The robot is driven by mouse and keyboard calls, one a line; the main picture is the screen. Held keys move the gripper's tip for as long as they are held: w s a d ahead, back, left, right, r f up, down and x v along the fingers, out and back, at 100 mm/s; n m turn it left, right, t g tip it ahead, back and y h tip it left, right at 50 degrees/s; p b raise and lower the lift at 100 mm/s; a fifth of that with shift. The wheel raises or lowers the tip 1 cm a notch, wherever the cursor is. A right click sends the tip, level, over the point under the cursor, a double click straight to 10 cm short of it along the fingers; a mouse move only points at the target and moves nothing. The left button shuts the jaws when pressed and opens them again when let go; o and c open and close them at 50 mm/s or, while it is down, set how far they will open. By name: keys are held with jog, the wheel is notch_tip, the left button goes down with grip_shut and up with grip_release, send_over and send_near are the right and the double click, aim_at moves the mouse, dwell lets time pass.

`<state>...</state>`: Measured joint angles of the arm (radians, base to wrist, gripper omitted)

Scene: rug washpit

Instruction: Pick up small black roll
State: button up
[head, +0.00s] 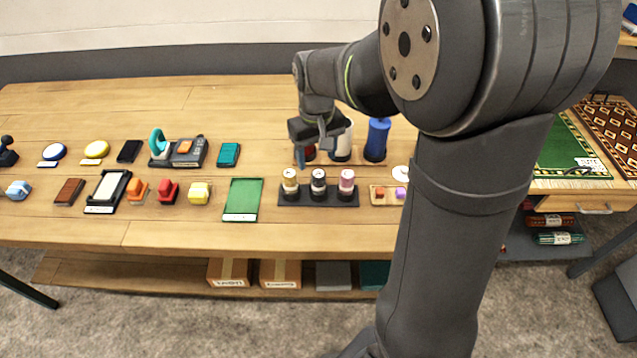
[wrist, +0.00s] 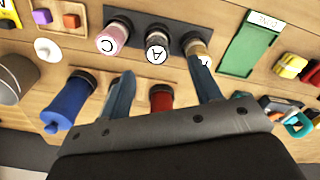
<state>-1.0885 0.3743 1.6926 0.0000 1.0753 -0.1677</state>
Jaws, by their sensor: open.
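The small black roll (head: 318,184) stands upright in the middle of a dark rack (head: 284,199), between a gold roll (head: 290,183) and a pink roll (head: 347,183). In the wrist view the black roll (wrist: 157,40) shows a white round label with the letter A. My gripper (head: 311,154) is open and empty, above and behind the rack on its far side. In the wrist view its two blue fingers (wrist: 160,68) are spread, pointing toward the rack. The black roll lies beyond the gap between them, apart from both. The right fingertip overlaps the gold roll in that picture.
A red roll (wrist: 161,97), a white roll (head: 342,142) and a blue roll (head: 376,140) stand behind the rack, close to my gripper. A green tray (head: 242,196) lies left of the rack, a small wooden tray (head: 378,202) right of it. Several stamps and pads fill the left side.

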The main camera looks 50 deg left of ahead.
aim_at(318, 174)
jog(key=f, duration=0.9)
jog(key=shift+w+f, duration=0.1)
jog(key=shift+w, duration=0.15)
jog(key=c, duration=1.1)
